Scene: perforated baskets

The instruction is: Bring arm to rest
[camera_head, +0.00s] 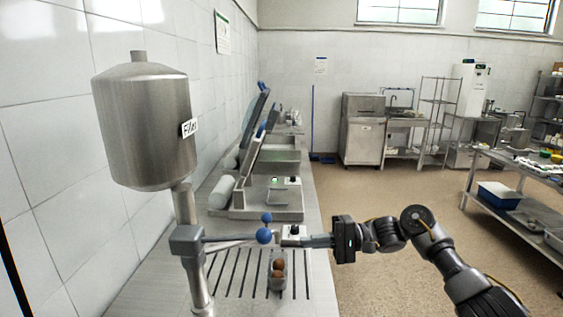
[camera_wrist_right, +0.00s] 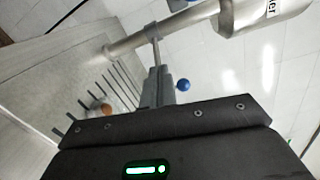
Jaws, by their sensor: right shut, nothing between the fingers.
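My right gripper (camera_head: 288,241) reaches in from the right over the steel counter, its fingers shut and empty. Its tips are close to the blue knobs (camera_head: 264,236) on the lever of the filler machine; I cannot tell whether they touch. The filler (camera_head: 145,125) is a steel tank on a post at the left. A small container (camera_head: 277,284) with brown round pieces stands below the gripper on the slotted counter. In the right wrist view the gripper fingers (camera_wrist_right: 166,88) appear beside a blue knob (camera_wrist_right: 184,85). My left gripper is not in view.
The counter (camera_head: 150,275) runs along the tiled wall, with a steel machine with a raised lid (camera_head: 250,160) further back. Open floor (camera_head: 400,210) lies to the right. A steel table with a blue bin (camera_head: 499,194) stands at the far right.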

